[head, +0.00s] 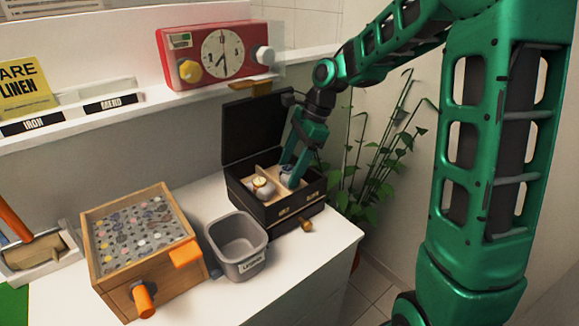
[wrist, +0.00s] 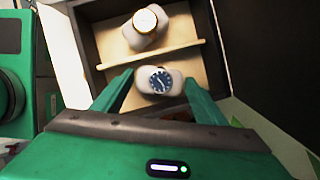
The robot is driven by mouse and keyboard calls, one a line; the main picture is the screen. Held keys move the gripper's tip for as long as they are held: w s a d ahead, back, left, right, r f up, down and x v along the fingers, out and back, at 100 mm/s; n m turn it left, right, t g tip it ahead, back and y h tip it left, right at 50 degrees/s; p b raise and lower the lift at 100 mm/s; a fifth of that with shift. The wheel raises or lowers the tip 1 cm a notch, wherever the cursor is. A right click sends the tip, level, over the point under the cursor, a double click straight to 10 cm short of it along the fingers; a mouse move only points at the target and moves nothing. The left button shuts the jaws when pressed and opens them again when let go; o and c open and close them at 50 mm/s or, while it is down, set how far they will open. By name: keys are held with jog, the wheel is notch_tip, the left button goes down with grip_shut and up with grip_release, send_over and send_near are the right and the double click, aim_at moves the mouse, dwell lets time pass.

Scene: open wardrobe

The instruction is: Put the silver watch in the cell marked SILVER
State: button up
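A black watch box (head: 262,210) with its lid raised stands on the white top, with a pale lining and dividers. A watch with a dark blue dial and silver-looking rim (wrist: 160,80) sits on a white cushion in one cell. A gold-rimmed watch (wrist: 145,20) on its own cushion lies across the divider; it also shows in the head view (head: 262,187). My gripper (wrist: 159,80) is down in the box, its fingers apart on either side of the dark-dialled watch's cushion. Contact with the cushion cannot be told.
A grey bin (head: 238,245) stands just left of the box, and a wooden crate of buttons (head: 135,235) farther left. A plant (head: 385,150) stands to the right. The raised lid (head: 252,130) is close to my arm.

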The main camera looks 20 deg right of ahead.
jog(key=v, duration=1.2)
jog(key=s+d+f+n+h, duration=0.1)
jog(key=s+d+f+n, duration=0.2)
jog(key=s, duration=0.7)
jog(key=s+d+f+n+h, duration=0.1)
jog(key=s+d+f+n, duration=0.2)
jog(key=s, duration=0.7)
jog(key=s+d+f+n+h, duration=0.2)
jog(key=s+d+n, duration=0.4)
jog(key=s, duration=0.5)
jog(key=shift+d+f+g, duration=0.3)
jog(key=shift+d+f, duration=0.15)
jog(key=shift+f, duration=0.45)
jog(key=shift+w+f, duration=0.25)
jog(key=shift+w, duration=0.35)
